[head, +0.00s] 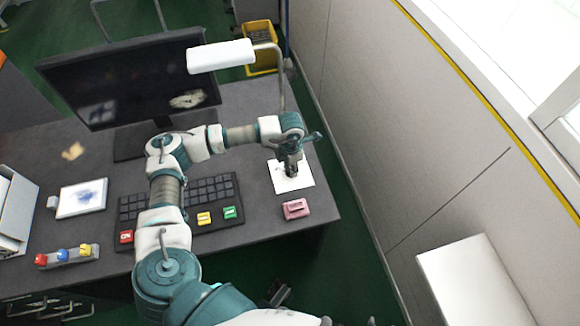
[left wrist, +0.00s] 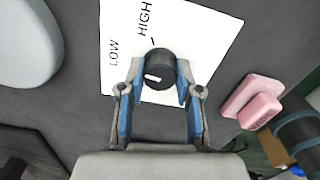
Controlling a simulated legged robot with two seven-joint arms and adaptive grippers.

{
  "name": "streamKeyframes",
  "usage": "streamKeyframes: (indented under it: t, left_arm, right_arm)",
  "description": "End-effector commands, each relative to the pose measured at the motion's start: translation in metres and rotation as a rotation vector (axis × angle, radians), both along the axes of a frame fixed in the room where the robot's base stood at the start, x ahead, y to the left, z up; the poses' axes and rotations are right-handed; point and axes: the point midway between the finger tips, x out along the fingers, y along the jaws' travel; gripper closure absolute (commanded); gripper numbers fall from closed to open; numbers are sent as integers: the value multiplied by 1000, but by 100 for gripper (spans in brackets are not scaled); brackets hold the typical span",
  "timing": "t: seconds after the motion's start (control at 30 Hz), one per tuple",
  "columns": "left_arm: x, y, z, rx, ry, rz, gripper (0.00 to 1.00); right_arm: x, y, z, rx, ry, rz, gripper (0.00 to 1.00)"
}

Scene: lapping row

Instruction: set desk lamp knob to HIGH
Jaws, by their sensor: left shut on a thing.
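The desk lamp (head: 220,56) has a white bar head on a bent grey arm at the desk's back right. Its black knob (left wrist: 158,62) sits on a white plate (left wrist: 210,32) lettered LOW and HIGH, with a short black tick by HIGH. The plate also shows in the head view (head: 303,181). My left gripper (left wrist: 159,78) is shut on the knob, one blue-sided finger on each side; in the head view it is over the plate (head: 292,168). A white mark on the knob lies toward its left side; its exact setting is unclear. My right gripper is not seen.
A pink block (head: 296,209) lies just in front of the plate, near the desk's right edge. A dark keypad (head: 208,188) with coloured keys, a monitor (head: 130,80) and a row of coloured knobs (head: 64,255) are to the left. A wall stands close on the right.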

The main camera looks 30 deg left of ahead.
Motion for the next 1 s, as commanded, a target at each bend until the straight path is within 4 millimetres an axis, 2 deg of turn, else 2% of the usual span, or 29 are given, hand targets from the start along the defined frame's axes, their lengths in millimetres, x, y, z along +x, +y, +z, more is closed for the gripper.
streamKeyframes:
  t: [0.47, 0.8, 1.0]
  left_arm:
    - [-1, 2, -3, 2, 3, -449, 100]
    - [0, 2, -2, 3, 1, -737, 100]
    - [0, 2, -2, 3, 1, -853, 100]
  right_arm:
    - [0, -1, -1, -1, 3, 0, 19]
    - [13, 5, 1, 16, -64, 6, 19]
    - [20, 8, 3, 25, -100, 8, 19]
